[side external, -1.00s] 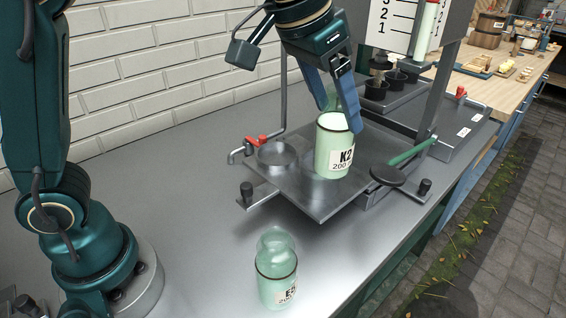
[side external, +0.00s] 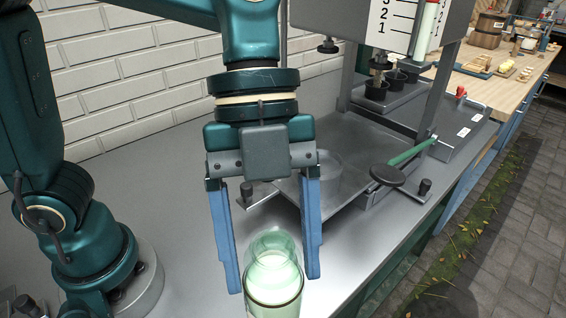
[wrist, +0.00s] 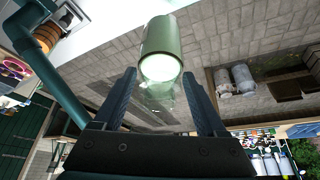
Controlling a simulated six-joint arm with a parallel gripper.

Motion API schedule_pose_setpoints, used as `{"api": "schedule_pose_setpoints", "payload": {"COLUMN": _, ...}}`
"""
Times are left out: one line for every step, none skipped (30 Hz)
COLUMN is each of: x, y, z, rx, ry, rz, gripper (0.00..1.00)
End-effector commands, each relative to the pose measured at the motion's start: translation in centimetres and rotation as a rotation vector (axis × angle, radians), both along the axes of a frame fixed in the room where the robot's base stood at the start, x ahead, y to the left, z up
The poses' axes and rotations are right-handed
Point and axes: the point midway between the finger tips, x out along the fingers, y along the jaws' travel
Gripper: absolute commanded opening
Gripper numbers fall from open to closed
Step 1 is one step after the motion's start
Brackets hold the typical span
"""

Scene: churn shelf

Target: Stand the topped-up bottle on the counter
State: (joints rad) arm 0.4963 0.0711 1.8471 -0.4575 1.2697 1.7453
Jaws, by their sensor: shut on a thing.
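My gripper (side external: 272,275) is shut on a pale green glass bottle (side external: 272,285). Its two blue fingers stand on either side of the bottle's clear neck in the side view, close to the camera. In the wrist view the same bottle (wrist: 160,38) lies between the fingertips (wrist: 160,85), with white filling visible through the neck. The bottle's lower part is cut off by the side view's bottom edge, and its label does not show. I cannot tell whether its base touches the grey counter (side external: 165,215). The second bottle, labelled E5 in the earlier view, is not visible.
The metal platform (side external: 345,205) stands behind my gripper, with a faint round shape on it and no bottle. The counter's right edge drops to paving (side external: 510,220).

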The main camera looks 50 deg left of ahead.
Motion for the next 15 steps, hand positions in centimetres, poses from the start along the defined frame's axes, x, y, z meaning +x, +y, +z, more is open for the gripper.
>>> {"api": "schedule_pose_setpoints", "payload": {"x": -0.3, "y": 0.6, "z": -0.3, "rx": 0.001, "ry": 0.001, "rz": -0.07, "gripper": 0.25}}
{"api": "schedule_pose_setpoints", "payload": {"x": -0.6, "y": 0.9, "z": -0.5, "rx": 0.001, "ry": 0.002, "rz": -0.118, "gripper": 0.25}}
{"api": "schedule_pose_setpoints", "payload": {"x": -1.0, "y": 1.3, "z": -0.8, "rx": 0.001, "ry": 0.001, "rz": -0.179, "gripper": 0.25}}
{"api": "schedule_pose_setpoints", "payload": {"x": -1.2, "y": 1.6, "z": -1.0, "rx": 0.001, "ry": 0.001, "rz": -0.225, "gripper": 0.25}}
{"api": "schedule_pose_setpoints", "payload": {"x": -1.5, "y": 1.8, "z": -1.2, "rx": 0.002, "ry": 0.0, "rz": -0.268, "gripper": 0.25}}
{"api": "schedule_pose_setpoints", "payload": {"x": -1.8, "y": 2.2, "z": -1.3, "rx": 0.001, "ry": -0.001, "rz": -0.32, "gripper": 0.25}}
{"api": "schedule_pose_setpoints", "payload": {"x": -2.0, "y": 2.4, "z": -1.5, "rx": 0.002, "ry": -0.001, "rz": -0.356, "gripper": 0.25}}
{"api": "schedule_pose_setpoints", "payload": {"x": -2.2, "y": 2.6, "z": -1.6, "rx": 0.002, "ry": -0.002, "rz": -0.388, "gripper": 0.25}}
{"api": "schedule_pose_setpoints", "payload": {"x": -2.4, "y": 2.8, "z": -1.7, "rx": 0.003, "ry": -0.003, "rz": -0.427, "gripper": 0.25}}
{"api": "schedule_pose_setpoints", "payload": {"x": -2.6, "y": 3.0, "z": -1.8, "rx": 0.001, "ry": -0.004, "rz": -0.451, "gripper": 0.25}}
{"api": "schedule_pose_setpoints", "payload": {"x": -2.7, "y": 3.1, "z": -1.9, "rx": 0.001, "ry": -0.004, "rz": -0.472, "gripper": 0.25}}
{"api": "schedule_pose_setpoints", "payload": {"x": -2.8, "y": 3.3, "z": -2.0, "rx": 0.002, "ry": -0.004, "rz": -0.494, "gripper": 0.25}}
{"api": "schedule_pose_setpoints", "payload": {"x": -2.9, "y": 3.3, "z": -2.1, "rx": 0.002, "ry": -0.004, "rz": -0.506, "gripper": 0.25}}
{"api": "schedule_pose_setpoints", "payload": {"x": -3.0, "y": 3.4, "z": -2.1, "rx": 0.002, "ry": -0.005, "rz": -0.516, "gripper": 0.25}}
{"api": "schedule_pose_setpoints", "payload": {"x": -3.0, "y": 3.4, "z": -2.3, "rx": 0.002, "ry": -0.004, "rz": -0.523, "gripper": 0.25}}
